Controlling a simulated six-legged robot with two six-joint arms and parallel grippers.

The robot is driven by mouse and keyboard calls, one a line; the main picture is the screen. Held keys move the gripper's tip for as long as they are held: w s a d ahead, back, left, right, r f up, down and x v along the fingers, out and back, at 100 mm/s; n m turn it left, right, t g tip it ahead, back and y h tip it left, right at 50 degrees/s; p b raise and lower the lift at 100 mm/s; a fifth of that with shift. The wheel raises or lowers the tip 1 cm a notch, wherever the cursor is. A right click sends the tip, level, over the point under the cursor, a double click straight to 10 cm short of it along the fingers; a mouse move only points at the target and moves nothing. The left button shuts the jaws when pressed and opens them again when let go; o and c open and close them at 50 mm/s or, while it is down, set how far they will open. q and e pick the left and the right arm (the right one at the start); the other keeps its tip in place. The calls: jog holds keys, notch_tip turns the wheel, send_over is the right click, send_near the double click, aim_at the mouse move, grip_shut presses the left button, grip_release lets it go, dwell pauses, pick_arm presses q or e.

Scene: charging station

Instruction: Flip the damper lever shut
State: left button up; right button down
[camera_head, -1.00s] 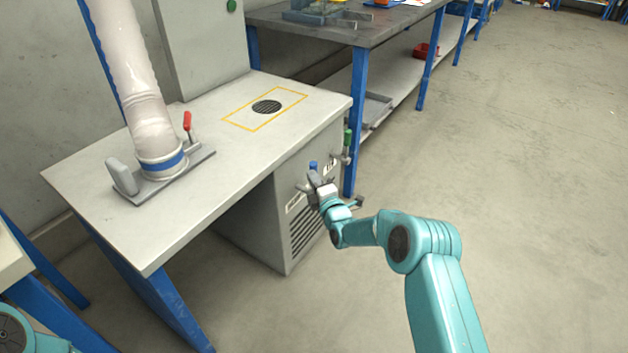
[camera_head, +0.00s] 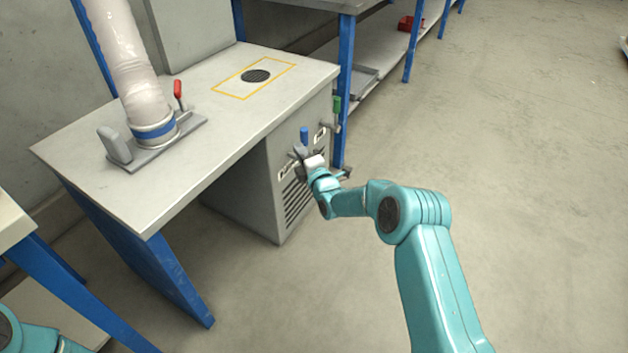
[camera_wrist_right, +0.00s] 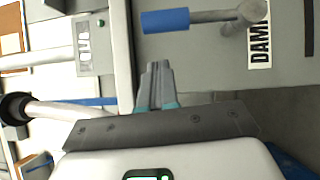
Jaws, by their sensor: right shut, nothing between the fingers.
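The damper lever has a blue handle (camera_head: 304,136) that stands upright on the front panel of the bench cabinet. In the right wrist view the blue handle (camera_wrist_right: 165,21) sits on a grey rod that runs to a round pivot (camera_wrist_right: 253,11) beside a partly cut-off label reading "DAM". My right gripper (camera_head: 301,154) is shut and empty, just below the handle in the head view. Its fingertips (camera_wrist_right: 158,66) point at the panel, close to the handle with a small gap in the wrist view. My left gripper is out of view.
A second lever with a green handle (camera_head: 337,104) stands to the right on the same panel. The bench top (camera_head: 205,125) carries a hose (camera_head: 137,75) and a red-handled clamp (camera_head: 178,92). Vent slots (camera_head: 298,199) lie below the levers. The floor to the right is clear.

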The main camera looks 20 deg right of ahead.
jog(key=s+p, duration=0.3)
jog(key=s, duration=0.7)
jog(key=shift+d, duration=0.35)
jog(key=shift+f, duration=0.1)
